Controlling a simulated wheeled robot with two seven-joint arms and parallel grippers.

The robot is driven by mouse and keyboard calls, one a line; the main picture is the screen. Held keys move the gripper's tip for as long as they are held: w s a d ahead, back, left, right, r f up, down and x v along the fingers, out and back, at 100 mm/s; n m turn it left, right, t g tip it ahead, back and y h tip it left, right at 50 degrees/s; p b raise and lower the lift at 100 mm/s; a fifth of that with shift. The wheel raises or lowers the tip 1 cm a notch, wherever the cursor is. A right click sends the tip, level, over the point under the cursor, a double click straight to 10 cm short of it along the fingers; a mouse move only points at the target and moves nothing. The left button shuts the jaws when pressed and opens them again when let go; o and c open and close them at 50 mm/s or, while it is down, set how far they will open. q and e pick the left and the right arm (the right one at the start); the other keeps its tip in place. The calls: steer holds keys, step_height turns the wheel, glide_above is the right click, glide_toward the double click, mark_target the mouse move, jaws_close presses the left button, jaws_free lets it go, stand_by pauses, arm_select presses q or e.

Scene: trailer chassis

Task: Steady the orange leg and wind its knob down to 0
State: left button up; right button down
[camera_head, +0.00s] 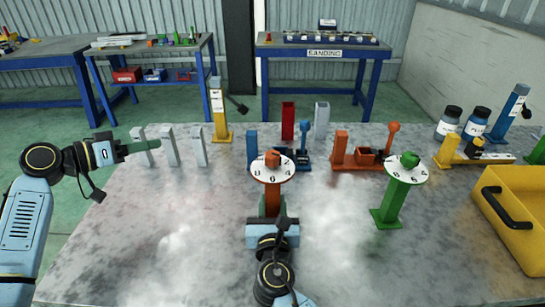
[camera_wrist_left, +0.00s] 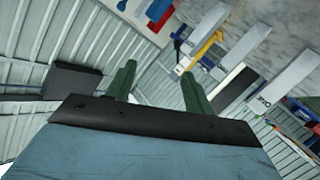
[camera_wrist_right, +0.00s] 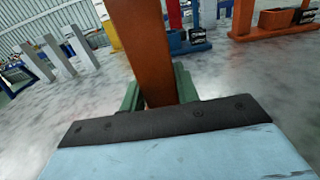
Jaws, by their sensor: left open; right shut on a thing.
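The orange leg (camera_head: 270,201) stands upright near the middle of the table. On its top is a white numbered dial (camera_head: 259,173) with an orange knob (camera_head: 272,158). My right gripper (camera_head: 272,222) is shut on the leg's post from the front, below the dial. In the right wrist view the orange leg (camera_wrist_right: 153,50) rises between the green fingers. My left gripper (camera_head: 140,147) is raised at the left, apart from the leg, in front of the grey posts. Its two green fingers (camera_wrist_left: 158,85) are apart and empty in the left wrist view. The leg's foot is hidden.
A green leg with a dial (camera_head: 389,203) stands to the right. Several grey posts (camera_head: 169,147) stand at the left. Orange parts (camera_head: 357,156) and blue parts (camera_head: 304,160) stand behind the orange leg. A yellow crate (camera_head: 520,215) is at the right edge. The front left table is clear.

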mark_target(272, 158)
arm_select(q)
steer(key=s+d+m+g+h, duration=0.3)
steer(key=s+d+m, duration=0.15)
steer(key=d, duration=0.45)
steer(key=s+d+m+g+h, duration=0.2)
steer(key=s+d+m+h, duration=0.15)
steer(key=d+m, duration=0.4)
steer(key=shift+n+g+y, duration=0.25)
steer(key=shift+n+g, duration=0.15)
steer(key=shift+n, duration=0.2)
steer(key=x, duration=1.3)
steer(key=shift+s+d+r, duration=0.2)
steer(key=shift+s+r, duration=0.15)
steer(key=shift+r, duration=0.05)
steer(key=shift+c, duration=0.2)
steer(key=c, duration=0.9)
